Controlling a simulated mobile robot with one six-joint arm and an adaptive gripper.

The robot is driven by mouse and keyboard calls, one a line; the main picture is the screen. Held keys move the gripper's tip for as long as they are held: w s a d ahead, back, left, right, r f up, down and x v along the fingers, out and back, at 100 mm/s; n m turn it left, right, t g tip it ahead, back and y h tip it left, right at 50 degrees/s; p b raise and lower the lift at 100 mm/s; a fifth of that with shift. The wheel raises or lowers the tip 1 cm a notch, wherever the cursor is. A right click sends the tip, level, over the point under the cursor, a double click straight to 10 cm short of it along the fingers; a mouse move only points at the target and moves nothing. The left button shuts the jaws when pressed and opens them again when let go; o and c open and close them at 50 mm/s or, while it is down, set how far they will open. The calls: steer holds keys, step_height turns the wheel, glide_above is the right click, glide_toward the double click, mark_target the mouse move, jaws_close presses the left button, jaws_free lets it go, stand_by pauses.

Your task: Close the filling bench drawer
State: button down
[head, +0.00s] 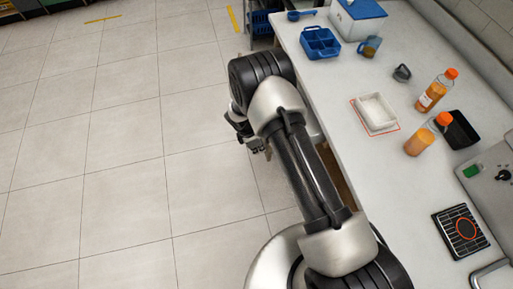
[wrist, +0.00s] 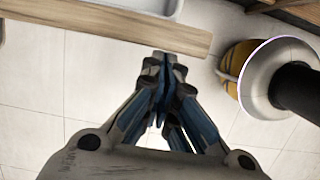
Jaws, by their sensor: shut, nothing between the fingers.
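The drawer's pale wooden front (wrist: 100,30) runs across the upper left of the wrist view, with a white tray or liner behind it at the top edge. The drawer stands out from the bench. My gripper (wrist: 160,62) is shut and empty, its fingertips at the near side of the wooden front, towards its right end. I cannot tell whether they touch it. In the head view my gripper (head: 250,140) is left of the bench (head: 345,135), over the floor, partly hidden by my arm. My arm hides most of the drawer there.
On the bench are a white tray (head: 376,112), orange bottles (head: 437,90), a black tray (head: 461,130), a blue divided tray (head: 320,43), a blue-lidded box (head: 358,15) and a hot plate (head: 460,231). The tiled floor (head: 110,150) to the left is clear.

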steer(key=shift+d, duration=0.1)
steer(key=w+d, duration=0.2)
steer(key=d, duration=0.5)
steer(key=w+d, duration=0.2)
steer(key=d, duration=0.5)
steer(key=w+d+b, duration=0.1)
steer(key=w+d, duration=0.1)
steer(key=d, duration=0.5)
steer(key=shift+w+d, duration=0.1)
steer(key=shift+d, duration=0.15)
steer(key=shift+a, duration=0.15)
